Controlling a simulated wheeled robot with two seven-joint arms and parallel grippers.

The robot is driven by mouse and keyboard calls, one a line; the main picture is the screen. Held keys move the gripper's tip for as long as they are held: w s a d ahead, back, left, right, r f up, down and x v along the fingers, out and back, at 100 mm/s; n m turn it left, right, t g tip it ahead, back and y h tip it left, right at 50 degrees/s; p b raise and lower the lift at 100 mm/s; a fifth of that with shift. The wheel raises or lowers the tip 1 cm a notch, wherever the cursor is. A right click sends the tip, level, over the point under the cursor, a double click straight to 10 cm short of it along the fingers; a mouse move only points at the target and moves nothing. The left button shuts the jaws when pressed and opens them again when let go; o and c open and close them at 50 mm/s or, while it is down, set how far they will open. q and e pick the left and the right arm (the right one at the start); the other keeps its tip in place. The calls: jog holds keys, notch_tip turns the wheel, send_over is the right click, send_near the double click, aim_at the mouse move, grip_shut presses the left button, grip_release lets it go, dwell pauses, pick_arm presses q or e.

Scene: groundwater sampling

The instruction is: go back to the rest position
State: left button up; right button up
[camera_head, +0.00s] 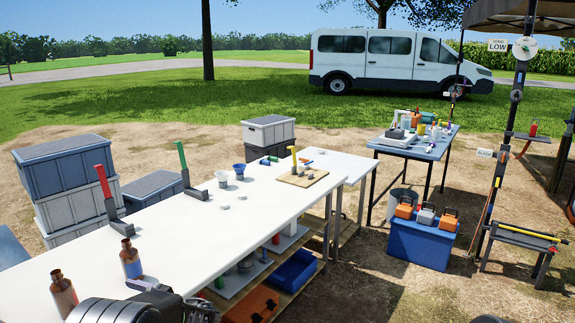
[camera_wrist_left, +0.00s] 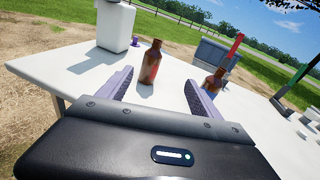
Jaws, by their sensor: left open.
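My left gripper (camera_head: 170,296) is low at the front edge of the white table (camera_head: 205,232) in the head view. In the left wrist view its two grey-purple fingers (camera_wrist_left: 157,88) stand apart with nothing held between them. A brown bottle (camera_wrist_left: 152,66) stands upright beyond the gap, and a second brown bottle (camera_wrist_left: 216,80) stands to the right, partly hidden by a finger. In the head view the brown bottles stand near the table's left end, one nearer (camera_head: 64,294) and one farther back (camera_head: 130,262). My right gripper is not in view.
Red-handled (camera_head: 105,183) and green-handled (camera_head: 182,156) upright tools stand along the table's far edge. Cups (camera_head: 222,179) and a wooden board (camera_head: 302,177) are farther right. A white container (camera_wrist_left: 115,24) stands on the table in the wrist view. The table's middle is mostly clear.

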pick_arm(q)
jog(key=s+d+f+n+g+h+b, duration=0.15)
jog(key=s+d+f+h, duration=0.35)
jog(key=f, duration=0.5)
jog(key=s+d+f+n+g+h, duration=0.2)
jog(key=s+d+f+n+h, duration=0.15)
jog(key=d+f, duration=0.5)
jog(key=s+d+f+n+g+h, duration=0.15)
jog(key=s+d+f+h, duration=0.3)
jog(key=f, duration=0.65)
jog(key=s+d+f+n+h+b, duration=0.35)
jog(key=s+d+f+n, duration=0.4)
jog(key=s, duration=0.25)
jog(key=s+d+f+n+h+b, duration=0.3)
jog(key=s+d+f+n+b, duration=0.3)
jog(key=s+f+n, duration=0.4)
notch_tip(320, 180, up, 16)
jog(key=d+p, duration=0.1)
jog(key=p, duration=1.4)
jog(key=shift+s+f+m, duration=0.2)
jog(key=shift+s+m, duration=0.2)
